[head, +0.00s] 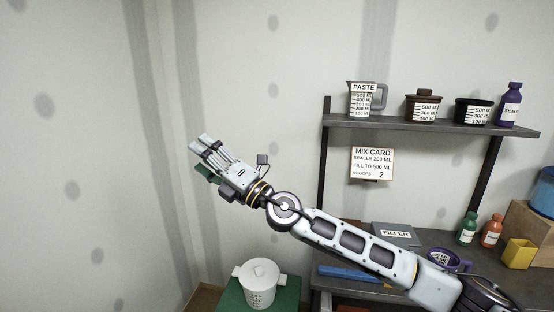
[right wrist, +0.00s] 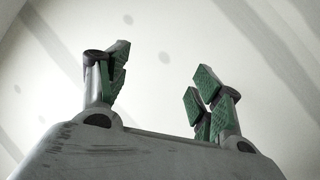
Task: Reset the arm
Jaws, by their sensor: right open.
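My right arm reaches in from the lower right of the head view and crosses in front of the bench. My right gripper (head: 205,158) is raised at the middle of the head view, in front of the bare wall, pointing up and left. In the right wrist view the green-padded fingers (right wrist: 160,88) stand wide apart with nothing between them. Only wall shows behind them. My left gripper is not in the head view.
A shelf (head: 400,123) holds a paste jug (head: 362,102), two dark measuring pots and a purple bottle (head: 509,106). A mix card (head: 372,164) hangs below. The bench (head: 420,240) carries a filler box, small bottles and a yellow cup. A white lidded bucket (head: 259,284) stands on a green surface.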

